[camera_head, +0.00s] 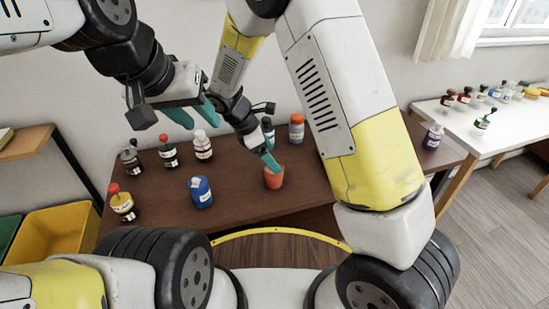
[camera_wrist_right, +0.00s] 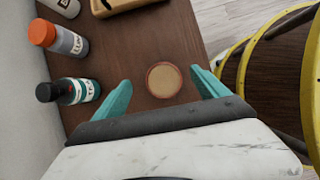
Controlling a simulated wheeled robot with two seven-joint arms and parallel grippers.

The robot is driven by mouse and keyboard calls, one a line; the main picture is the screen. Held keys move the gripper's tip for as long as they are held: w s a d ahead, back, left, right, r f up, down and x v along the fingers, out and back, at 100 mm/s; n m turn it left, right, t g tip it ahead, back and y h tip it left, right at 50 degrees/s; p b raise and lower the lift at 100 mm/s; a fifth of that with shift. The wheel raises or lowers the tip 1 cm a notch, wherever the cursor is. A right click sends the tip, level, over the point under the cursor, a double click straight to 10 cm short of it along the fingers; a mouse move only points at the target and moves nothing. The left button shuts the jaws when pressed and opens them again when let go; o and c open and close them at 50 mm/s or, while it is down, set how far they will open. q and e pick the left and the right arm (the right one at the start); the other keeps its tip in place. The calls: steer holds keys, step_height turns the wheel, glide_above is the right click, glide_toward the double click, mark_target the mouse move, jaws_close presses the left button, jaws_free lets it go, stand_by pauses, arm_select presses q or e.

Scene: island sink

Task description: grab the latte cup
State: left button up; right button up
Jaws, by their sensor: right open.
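The latte cup (camera_head: 274,178) is a small orange-red cup standing upright on the dark brown table. In the right wrist view the cup (camera_wrist_right: 165,79) shows from above as a round rim with a light brown top, between the two teal fingertips. My right gripper (camera_head: 270,161) is open above the cup, with a gap on each side of it in the wrist view; how far its tips are above the rim is hard to tell. My left gripper (camera_head: 196,112) is open and empty, raised over the back left of the table.
A blue bottle (camera_head: 201,192) stands left of the cup. Several bottles stand at the table's left. A white table (camera_head: 500,125) with more items is at the right.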

mark_target(274, 176)
steer(key=shift+w+a+f+n, duration=0.15)
steer(key=shift+f+n, duration=0.1)
steer(key=shift+f, duration=0.25)
steer(key=shift+s+a+f+n, duration=0.15)
steer(key=shift+f+n, duration=0.1)
steer(key=shift+f, duration=0.2)
steer(key=x, duration=0.7)
steer(key=shift+s+a+f, duration=0.1)
steer(key=shift+s+f, duration=0.15)
steer(key=shift+f, duration=0.15)
steer(key=c, duration=1.7)
steer(key=shift+r, duration=0.1)
